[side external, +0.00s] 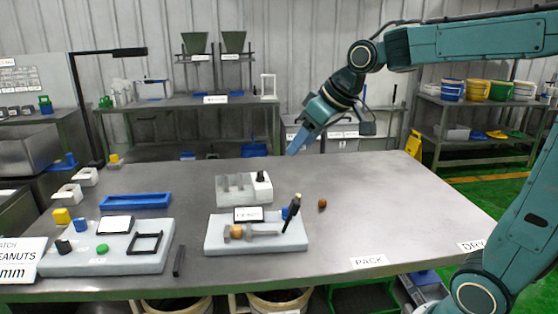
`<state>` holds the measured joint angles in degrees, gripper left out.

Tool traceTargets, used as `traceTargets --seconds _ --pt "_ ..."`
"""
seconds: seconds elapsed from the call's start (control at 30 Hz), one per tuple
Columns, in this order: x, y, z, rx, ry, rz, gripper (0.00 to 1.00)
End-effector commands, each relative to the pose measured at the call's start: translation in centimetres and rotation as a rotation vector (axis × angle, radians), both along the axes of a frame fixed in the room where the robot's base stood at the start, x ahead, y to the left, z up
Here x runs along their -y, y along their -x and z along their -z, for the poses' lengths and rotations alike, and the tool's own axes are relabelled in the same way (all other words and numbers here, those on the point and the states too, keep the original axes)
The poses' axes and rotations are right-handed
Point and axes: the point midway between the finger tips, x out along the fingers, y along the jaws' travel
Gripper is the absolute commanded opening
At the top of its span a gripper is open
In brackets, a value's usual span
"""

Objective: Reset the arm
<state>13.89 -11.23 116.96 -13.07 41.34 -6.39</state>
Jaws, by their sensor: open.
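My gripper (296,146) hangs at the end of the teal arm, in the air above the back middle of the grey table (390,220). It points down and to the left, with blue fingers at its tip. It is open, and I see nothing between the fingers. It is apart from everything on the table. My arm comes in from the right side of the picture, bent at the wrist above the table.
A white board with a black-handled tool (292,213) stands below my gripper, with a small brown ball (322,204) beside it. Behind it is a grey-white block (236,188). A blue tray (136,201) and another board (140,262) lie left. The table's right side is clear.

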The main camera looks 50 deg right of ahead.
Motion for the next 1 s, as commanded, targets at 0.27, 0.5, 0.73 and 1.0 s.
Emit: traceTargets --seconds 0.27,0.5,0.73,1.0 --pt "-2.7 7.5 0.9 -0.033 0.005 0.019 0.52" --pt "-3.9 13.7 2.9 -0.063 0.006 0.043 0.52" --pt "-4.2 17.9 5.0 -0.084 0.005 0.062 0.52" --pt "-4.2 19.2 5.8 -0.093 0.003 0.071 0.52"
